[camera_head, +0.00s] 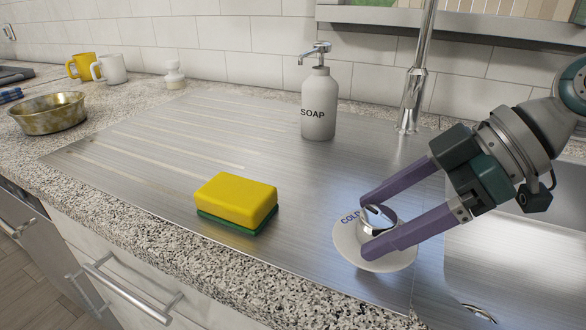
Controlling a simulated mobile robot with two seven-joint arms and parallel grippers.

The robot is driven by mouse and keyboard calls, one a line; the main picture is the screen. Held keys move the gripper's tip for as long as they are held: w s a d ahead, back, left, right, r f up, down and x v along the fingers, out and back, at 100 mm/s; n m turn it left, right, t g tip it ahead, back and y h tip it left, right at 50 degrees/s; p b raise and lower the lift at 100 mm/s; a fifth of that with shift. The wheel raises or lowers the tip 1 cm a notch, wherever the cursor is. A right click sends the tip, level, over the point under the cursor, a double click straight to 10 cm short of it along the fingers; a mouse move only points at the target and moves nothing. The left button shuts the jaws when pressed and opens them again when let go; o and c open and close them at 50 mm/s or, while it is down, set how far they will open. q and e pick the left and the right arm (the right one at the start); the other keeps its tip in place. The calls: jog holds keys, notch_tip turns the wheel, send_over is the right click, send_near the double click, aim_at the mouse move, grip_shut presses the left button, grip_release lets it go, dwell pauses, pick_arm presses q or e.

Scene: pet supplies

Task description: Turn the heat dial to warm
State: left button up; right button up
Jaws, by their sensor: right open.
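The heat dial (347,244) is a round white plate with a shiny metal knob (377,219) in its middle. It lies on the steel drainboard, left of the sink. The letters "COLD" show at its upper left; any other marking is hidden. My right gripper (366,222) comes in from the right, with its two purple fingers open on either side of the knob. I cannot tell whether the fingers touch the knob. My left gripper is not in view.
A yellow and green sponge (237,200) lies left of the dial. A soap bottle (319,104) and a tall faucet (413,90) stand behind. A metal bowl (48,113), a yellow mug (80,66) and a white mug (111,68) are far left. The drainboard's left part is clear.

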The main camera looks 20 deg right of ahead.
jog(key=shift+c, duration=0.6)
grip_shut()
jog(key=shift+r+m+p, duration=0.1)
jog(key=shift+m+p, duration=0.2)
jog(key=shift+p, duration=0.35)
jog(key=m+t+h+p, duration=0.1)
jog(key=m+h+p, duration=0.1)
jog(key=p, duration=0.3)
jog(key=m+t+h+p, duration=0.1)
jog(key=m+p, duration=0.2)
jog(key=p, duration=0.3)
jog(key=m+t+h+p, duration=0.1)
jog(key=m+h+p, duration=0.1)
jog(key=p, duration=0.4)
jog(key=shift+a+r+m+t+h, duration=0.2)
jog(key=shift+a+m+t+h, duration=0.1)
jog(key=shift+m, duration=0.5)
jog(key=shift+f+m+h+p, duration=0.2)
jog(key=shift+m+h+p, duration=0.5)
jog(key=shift+m, duration=0.2)
jog(key=shift+f+m+h, duration=0.1)
jog(key=shift+m+h, duration=0.3)
jog(key=shift+m, duration=0.1)
jog(key=shift+s+d+f, duration=0.1)
